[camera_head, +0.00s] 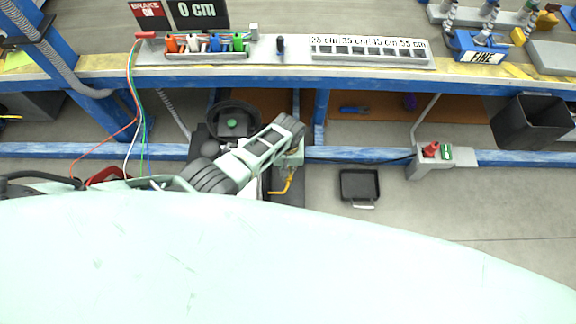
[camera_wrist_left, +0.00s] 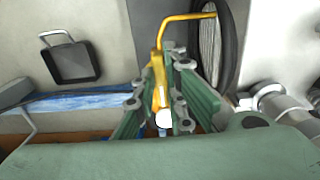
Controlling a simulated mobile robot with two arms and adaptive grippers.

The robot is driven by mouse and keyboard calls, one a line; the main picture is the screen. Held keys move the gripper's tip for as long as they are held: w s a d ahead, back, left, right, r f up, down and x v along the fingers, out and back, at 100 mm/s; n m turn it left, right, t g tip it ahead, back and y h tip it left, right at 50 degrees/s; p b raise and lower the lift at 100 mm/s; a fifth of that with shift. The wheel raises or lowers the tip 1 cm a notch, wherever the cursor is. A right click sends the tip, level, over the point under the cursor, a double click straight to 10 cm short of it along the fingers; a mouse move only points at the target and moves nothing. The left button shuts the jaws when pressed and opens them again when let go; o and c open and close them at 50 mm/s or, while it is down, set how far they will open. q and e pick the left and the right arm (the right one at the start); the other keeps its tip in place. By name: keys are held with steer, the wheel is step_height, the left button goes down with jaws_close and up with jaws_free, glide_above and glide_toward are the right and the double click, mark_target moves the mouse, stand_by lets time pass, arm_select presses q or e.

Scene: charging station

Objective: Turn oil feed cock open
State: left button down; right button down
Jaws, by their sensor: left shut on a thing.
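A yellow bent pipe (camera_head: 289,182) hangs below the bench beside dark equipment; I take it as part of the oil feed cock. In the left wrist view the yellow pipe (camera_wrist_left: 160,45) runs up between my fingers and bends right at the top. My left gripper (camera_wrist_left: 166,74) is shut on the yellow part, with green ribbed fingers on both sides of it. In the head view the left gripper (camera_head: 290,158) is partly hidden behind its own wrist. The cock's turning position cannot be made out. My right gripper is not in view.
A black tray (camera_head: 360,184) lies on the floor to the right. A grey box with a red button (camera_head: 431,149) sits on the blue rail. A blue bench frame (camera_head: 320,112) stands close behind the gripper.

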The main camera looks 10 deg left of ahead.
arm_select(q)
steer(key=shift+d, duration=0.1)
steer(key=c, duration=1.8)
jaws_free()
step_height(320, 180, up, 12)
